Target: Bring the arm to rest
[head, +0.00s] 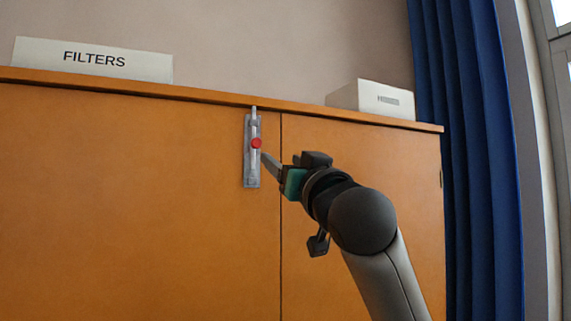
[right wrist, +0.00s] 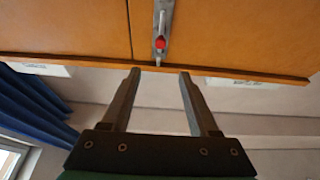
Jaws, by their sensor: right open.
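My right gripper (head: 268,160) is in front of the wooden cabinet (head: 140,200), just right of a metal slide bolt (head: 252,170) with a red knob (head: 256,143). In the right wrist view my right gripper (right wrist: 158,75) has its two fingers spread with nothing between them. The bolt (right wrist: 163,20) and its red knob (right wrist: 160,43) show beyond the fingertips there, apart from them. The bolt's rod reaches up to the cabinet's top edge. My left gripper is not in view.
A box labelled FILTERS (head: 95,60) and a smaller white box (head: 375,98) stand on top of the cabinet. A blue curtain (head: 470,160) hangs at the right beside a window. The space in front of the left door is clear.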

